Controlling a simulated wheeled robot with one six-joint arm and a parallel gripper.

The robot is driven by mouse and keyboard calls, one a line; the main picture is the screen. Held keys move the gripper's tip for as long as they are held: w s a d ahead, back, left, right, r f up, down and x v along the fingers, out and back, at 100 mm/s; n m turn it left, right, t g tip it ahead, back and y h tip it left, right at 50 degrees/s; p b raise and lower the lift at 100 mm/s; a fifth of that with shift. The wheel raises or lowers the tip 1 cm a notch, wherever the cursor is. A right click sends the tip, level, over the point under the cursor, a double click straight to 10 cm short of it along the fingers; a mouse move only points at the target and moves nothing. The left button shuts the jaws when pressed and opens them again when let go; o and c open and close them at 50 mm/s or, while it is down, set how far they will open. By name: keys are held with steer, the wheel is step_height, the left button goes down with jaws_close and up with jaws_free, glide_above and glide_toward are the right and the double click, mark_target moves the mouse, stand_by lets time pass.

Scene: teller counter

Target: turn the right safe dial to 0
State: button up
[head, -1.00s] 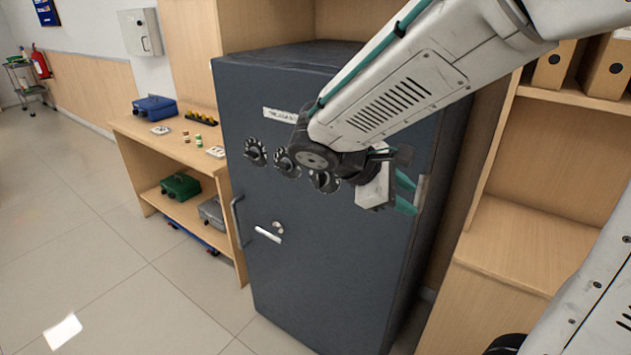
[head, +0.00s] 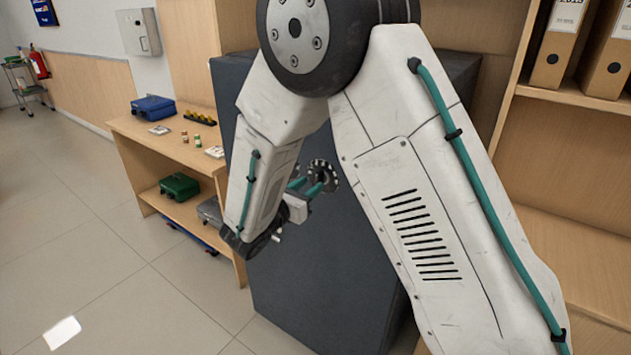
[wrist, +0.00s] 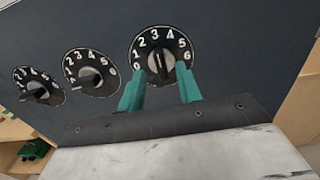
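The right safe dial (wrist: 160,66) is a black disc with white numbers on the dark grey safe (head: 300,285). In the wrist view its knob bar stands nearly upright, roughly in line with 3; 0 is at the lower left. In the head view the dial (head: 325,174) shows partly between my arm links. My gripper (wrist: 161,76) is open, its teal fingers apart at the lower left and lower right of the dial, with nothing between them. I cannot tell whether they touch it. My gripper also shows in the head view (head: 307,187).
The middle dial (wrist: 91,73) and left dial (wrist: 37,85) sit left of the right one. My arm hides much of the safe front in the head view. A wooden shelf unit (head: 160,142) stands left, binders (head: 560,45) at right.

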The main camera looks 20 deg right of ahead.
mark_target(316, 180)
steer(key=shift+x, duration=1.85)
steer(key=shift+c, duration=0.3)
jaws_close()
